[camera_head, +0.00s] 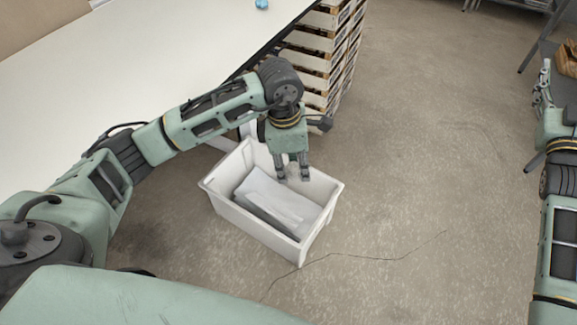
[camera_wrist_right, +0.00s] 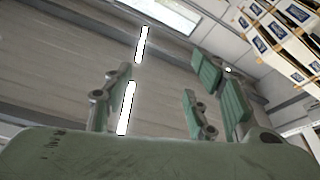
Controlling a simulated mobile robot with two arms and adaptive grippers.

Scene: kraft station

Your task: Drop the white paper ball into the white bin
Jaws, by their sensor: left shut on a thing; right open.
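The white bin (camera_head: 322,225) stands on the floor beside the table, with flat white-grey pieces lying inside it. My left gripper (camera_head: 292,176) points down over the bin's far part, its fingertips at about rim height in the picture. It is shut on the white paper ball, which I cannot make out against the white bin. My right gripper (camera_head: 543,88) is at the right edge of the head view, pointing up and away from the bin. In the right wrist view, my right gripper (camera_wrist_right: 155,100) has its fingers apart with nothing between them.
A long white table (camera_head: 130,75) fills the upper left, with a small blue object (camera_head: 262,4) at its far edge. Stacked crates (camera_head: 318,55) stand behind the bin. The concrete floor (camera_head: 430,150) right of the bin is clear.

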